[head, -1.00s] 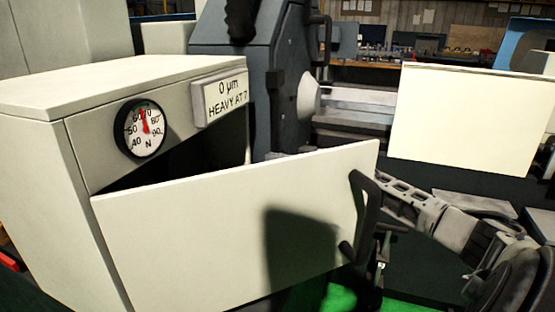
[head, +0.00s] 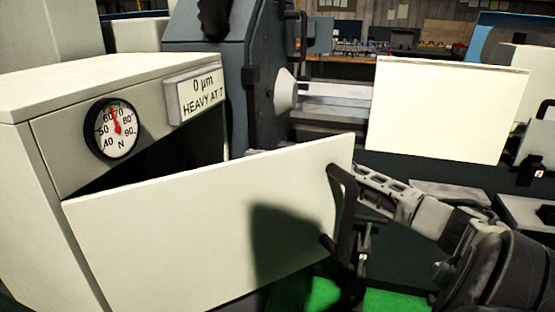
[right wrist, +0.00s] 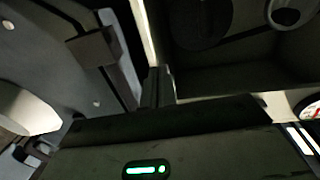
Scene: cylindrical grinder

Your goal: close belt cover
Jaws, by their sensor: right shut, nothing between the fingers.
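The belt cover (head: 200,225) is a flat white panel on the front of the white cabinet. It stands ajar, its right side swung out, with a dark gap above it. A black bar handle (head: 342,205) is on its right end. My right gripper (head: 364,238) is beside the handle at the cover's right edge, partly hidden; I cannot tell whether it touches. In the right wrist view its shut fingers (right wrist: 158,88) show dark, with nothing between them. My left gripper is not in view.
The cabinet (head: 25,190) carries a round dial (head: 112,128) and a sign (head: 197,94). Behind are the grey grinding head (head: 215,75) and a white upright panel (head: 445,108). A green floor patch (head: 395,300) shows below my right arm.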

